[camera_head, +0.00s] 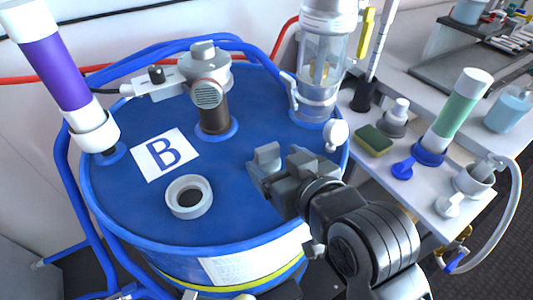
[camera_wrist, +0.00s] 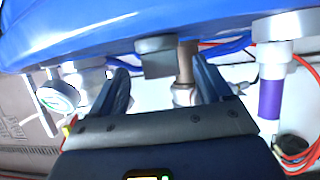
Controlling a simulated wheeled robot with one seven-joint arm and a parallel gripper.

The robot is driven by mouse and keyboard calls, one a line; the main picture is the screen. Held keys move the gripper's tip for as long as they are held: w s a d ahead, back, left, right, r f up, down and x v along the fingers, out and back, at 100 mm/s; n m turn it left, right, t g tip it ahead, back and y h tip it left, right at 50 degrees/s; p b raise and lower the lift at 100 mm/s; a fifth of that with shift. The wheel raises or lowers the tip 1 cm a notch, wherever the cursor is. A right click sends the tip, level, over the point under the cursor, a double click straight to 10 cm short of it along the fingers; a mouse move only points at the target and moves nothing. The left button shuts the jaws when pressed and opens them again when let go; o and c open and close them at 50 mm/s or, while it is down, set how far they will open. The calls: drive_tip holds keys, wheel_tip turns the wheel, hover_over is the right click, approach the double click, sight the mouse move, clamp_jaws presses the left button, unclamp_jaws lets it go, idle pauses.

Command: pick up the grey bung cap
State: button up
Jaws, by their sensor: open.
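The grey bung cap (camera_head: 266,153) sits on the blue drum top, right of the brown pump post, with a blocky grip standing up. The upside-down wrist view shows the cap (camera_wrist: 157,62) as a round base with a square block, in the gap between the fingers. My gripper (camera_head: 280,168) is open, reaching in low over the drum from the front right. Its two fingers (camera_wrist: 160,75) point towards the cap, one to each side in the picture. I see no finger clearly touching it. In the head view, my gripper hides the cap's lower part.
The blue drum (camera_head: 235,205) also bears a grey open ring (camera_head: 189,196), a pump head (camera_head: 207,75), a purple tube (camera_head: 55,70), a clear cylinder (camera_head: 322,70) and a gauge (camera_head: 336,134). A side table (camera_head: 425,185) holds a sponge (camera_head: 374,140) and green tube (camera_head: 455,110).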

sight(267, 157)
drive_tip(key=shift+x, duration=1.1)
drive_tip(key=c, duration=1.1)
